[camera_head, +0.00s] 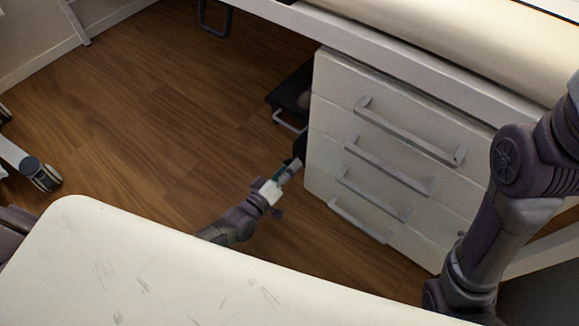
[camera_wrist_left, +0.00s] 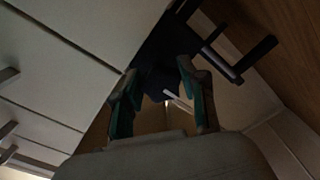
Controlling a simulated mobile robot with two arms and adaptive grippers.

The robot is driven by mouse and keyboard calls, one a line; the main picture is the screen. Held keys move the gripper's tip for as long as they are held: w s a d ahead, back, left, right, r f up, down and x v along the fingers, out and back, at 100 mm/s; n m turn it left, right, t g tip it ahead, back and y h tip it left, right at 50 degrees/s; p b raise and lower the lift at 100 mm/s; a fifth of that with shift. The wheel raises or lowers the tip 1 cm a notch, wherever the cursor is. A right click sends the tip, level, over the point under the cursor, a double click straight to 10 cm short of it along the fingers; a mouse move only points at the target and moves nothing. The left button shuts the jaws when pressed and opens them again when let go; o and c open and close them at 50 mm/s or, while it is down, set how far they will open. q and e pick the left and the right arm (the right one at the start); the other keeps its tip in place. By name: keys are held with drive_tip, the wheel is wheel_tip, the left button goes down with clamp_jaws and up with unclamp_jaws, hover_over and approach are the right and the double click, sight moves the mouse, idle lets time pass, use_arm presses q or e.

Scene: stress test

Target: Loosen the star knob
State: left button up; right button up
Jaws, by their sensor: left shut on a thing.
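The star knob (camera_wrist_left: 162,82) shows as a dark, poorly lit shape between my left fingertips in the left wrist view. Its lobes cannot be made out. In the head view a small dark part (camera_head: 300,148) at the left edge of the drawer unit may be the knob. My left gripper (camera_head: 292,169) reaches low beside the drawer unit, its tips at this dark part. In the left wrist view my left gripper (camera_wrist_left: 158,76) has its green-padded fingers on either side of the knob, shut on it. My right arm shows at the right, its gripper out of view.
A white drawer unit (camera_head: 345,90) with several grey handles stands right beside my left gripper. A dark shelf-like part (camera_head: 290,95) is behind it. A white tabletop (camera_head: 150,265) fills the foreground.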

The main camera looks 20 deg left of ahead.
use_arm(q)
drive_tip(key=o, duration=1.2)
drive_tip(key=shift+c, duration=0.2)
drive_tip(key=shift+s, duration=0.15)
drive_tip(key=v, duration=1.1)
drive_tip(key=shift+s+a, duration=0.15)
drive_tip(key=shift+s, duration=0.25)
